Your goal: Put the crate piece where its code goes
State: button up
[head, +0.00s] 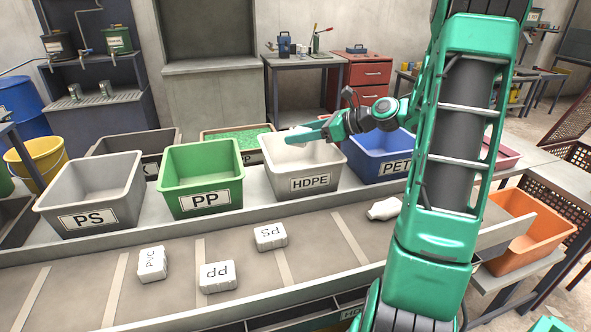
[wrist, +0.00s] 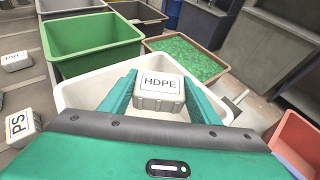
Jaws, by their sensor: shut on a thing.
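My gripper (head: 306,136) is shut on a white piece marked HDPE (wrist: 159,91), which shows between the two green fingers in the wrist view. It is held over the white bin labelled HDPE (head: 310,183); the bin's rim also shows below the piece in the wrist view (wrist: 72,97). In the head view the piece (head: 297,130) is partly hidden by the gripper. How far it is above the bin's floor I cannot tell.
Beside the HDPE bin stand a green PP bin (head: 202,178), a grey PS bin (head: 92,193) and a blue PET bin (head: 380,158). On the belt lie pieces marked PVC (head: 152,264), PP (head: 217,277) and PS (head: 270,236), and a white bottle (head: 384,209). An orange bin (head: 525,245) stands right.

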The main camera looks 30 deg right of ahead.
jog(key=shift+f, duration=0.75)
jog(key=o, duration=1.1)
jog(key=v, duration=1)
jog(key=shift+s+d+r, duration=0.1)
jog(key=shift+s+d, duration=0.15)
